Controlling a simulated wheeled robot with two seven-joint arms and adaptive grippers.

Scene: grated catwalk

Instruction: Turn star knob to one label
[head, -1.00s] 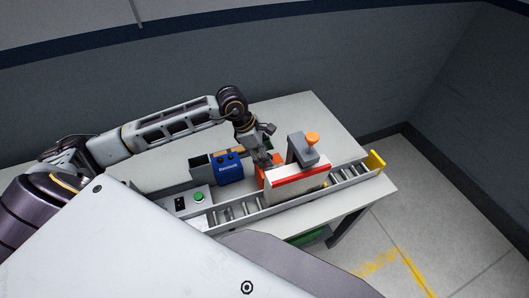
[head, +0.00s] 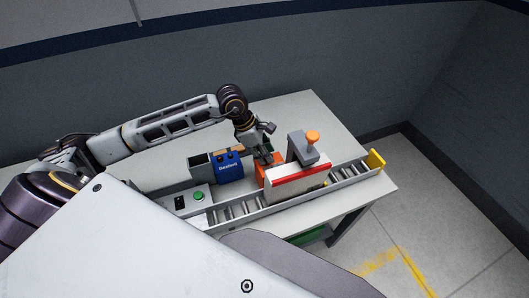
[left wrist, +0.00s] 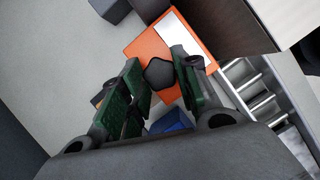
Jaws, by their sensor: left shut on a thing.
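The star knob (left wrist: 159,73) is a dark, lobed knob on an orange panel (left wrist: 150,45) in the left wrist view. My left gripper (head: 264,157) reaches down to the orange unit (head: 260,173) on the table in the head view. In the left wrist view its green-padded fingers (left wrist: 160,78) stand on both sides of the knob, shut on it. A white area (left wrist: 208,62) lies on the panel beside the right finger. I cannot read any label there. The gripper hides the knob in the head view. My right gripper is not in view.
A roller conveyor (head: 235,211) runs along the table (head: 310,115), with a yellow end stop (head: 376,159). A white, red-topped box (head: 300,183) and a grey post with an orange knob (head: 312,137) stand close right of the gripper. A blue box (head: 229,168) stands left.

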